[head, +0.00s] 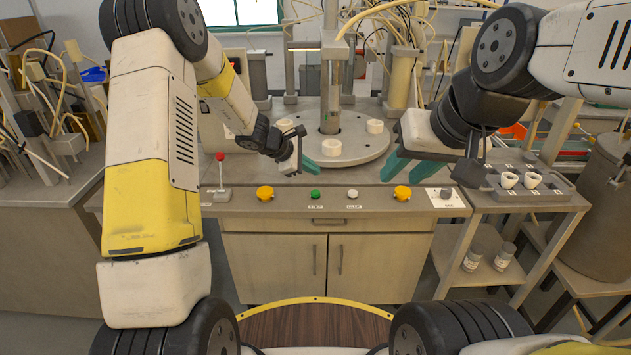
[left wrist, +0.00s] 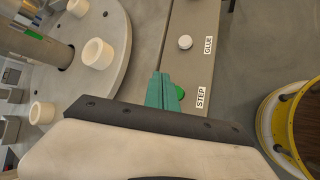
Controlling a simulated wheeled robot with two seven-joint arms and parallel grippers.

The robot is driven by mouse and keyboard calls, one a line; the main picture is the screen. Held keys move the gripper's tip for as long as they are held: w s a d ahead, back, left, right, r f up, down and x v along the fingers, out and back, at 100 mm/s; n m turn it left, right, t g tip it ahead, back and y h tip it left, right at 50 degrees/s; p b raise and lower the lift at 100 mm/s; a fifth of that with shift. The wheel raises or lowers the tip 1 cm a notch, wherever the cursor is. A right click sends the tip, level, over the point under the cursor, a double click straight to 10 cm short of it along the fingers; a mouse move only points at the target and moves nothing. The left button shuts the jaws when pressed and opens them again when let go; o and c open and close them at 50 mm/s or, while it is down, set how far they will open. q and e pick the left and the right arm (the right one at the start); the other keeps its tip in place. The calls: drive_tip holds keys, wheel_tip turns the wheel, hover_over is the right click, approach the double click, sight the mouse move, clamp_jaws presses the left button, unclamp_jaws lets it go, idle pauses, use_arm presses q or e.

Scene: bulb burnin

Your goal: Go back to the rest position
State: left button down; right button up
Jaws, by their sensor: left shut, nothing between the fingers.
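My left gripper (head: 308,166) is shut and empty. White cups stand on the turntable, one at the front (head: 331,147) and one at the right (head: 375,126).
A tray (head: 560,186) with white cups is on the right stand, below my right arm. Jars (head: 473,258) stand on its lower shelf.

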use_arm(q)
drive_tip(key=shift+r, duration=0.15)
drive_tip(key=s+a+r+m, duration=0.2)
drive_tip(key=s+r+m, duration=0.6)
drive_tip(key=s+r, duration=0.7)
drive_tip(key=s+a+r+m+y, duration=0.2)
drive_tip(key=s+a+r+m, duration=0.1)
drive_tip(key=s, duration=0.7)
drive_tip(key=s+a+r+m+y, duration=0.3)
drive_tip(key=s+a+m, duration=0.2)
drive_tip(key=s+a, duration=0.3)
drive_tip(key=shift+s+a+r+m+t, duration=0.2)
drive_tip(key=shift+s+r+m+t, duration=0.15)
drive_tip(key=shift+s, duration=0.75)
